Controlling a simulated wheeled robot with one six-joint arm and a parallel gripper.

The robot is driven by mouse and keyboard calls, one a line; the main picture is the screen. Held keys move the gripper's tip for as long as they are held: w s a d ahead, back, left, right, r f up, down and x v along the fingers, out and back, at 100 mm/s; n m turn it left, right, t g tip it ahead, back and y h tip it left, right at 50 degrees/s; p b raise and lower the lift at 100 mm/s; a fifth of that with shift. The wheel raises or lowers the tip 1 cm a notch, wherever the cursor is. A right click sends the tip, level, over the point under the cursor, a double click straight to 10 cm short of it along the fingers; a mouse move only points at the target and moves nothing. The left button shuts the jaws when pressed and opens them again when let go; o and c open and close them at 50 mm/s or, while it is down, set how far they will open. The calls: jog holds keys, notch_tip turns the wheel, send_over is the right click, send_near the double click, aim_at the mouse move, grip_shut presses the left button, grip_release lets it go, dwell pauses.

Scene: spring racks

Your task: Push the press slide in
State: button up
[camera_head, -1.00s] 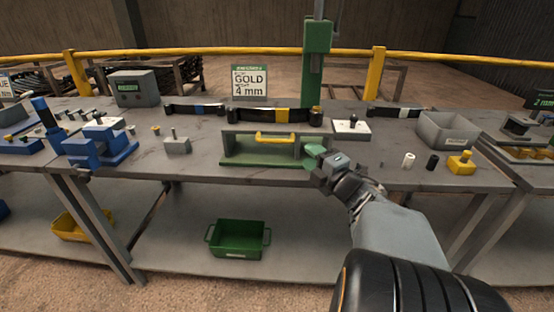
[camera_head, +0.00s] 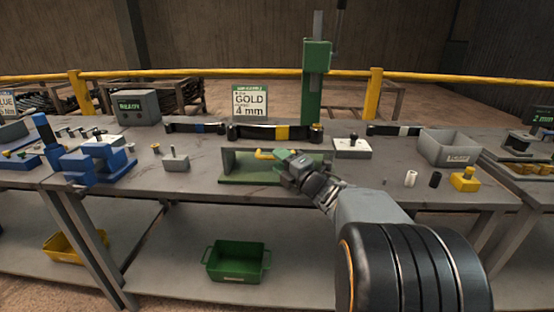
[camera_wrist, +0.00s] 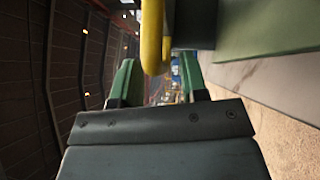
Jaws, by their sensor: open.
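The press slide is a grey-green block in a green press base (camera_head: 240,179) on the bench, below a green press column (camera_head: 312,80). Its yellow handle (camera_head: 264,154) faces me, partly hidden by my gripper. My gripper (camera_head: 284,156) has green fingers and is open at the right end of the handle. In the wrist view, the yellow handle (camera_wrist: 152,38) reaches down between the tips of the open fingers (camera_wrist: 158,75). Whether a finger touches it I cannot tell. How deep the slide sits is hidden by my gripper.
A black spring with a gold band (camera_head: 282,132) lies behind the press base. A white plate with a black knob (camera_head: 352,148) and a grey bin (camera_head: 447,147) stand to the right. A blue fixture (camera_head: 95,162) stands to the left. A green crate (camera_head: 236,262) sits on the lower shelf.

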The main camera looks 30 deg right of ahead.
jog(key=shift+x, duration=0.85)
jog(key=shift+c, duration=0.3)
grip_shut()
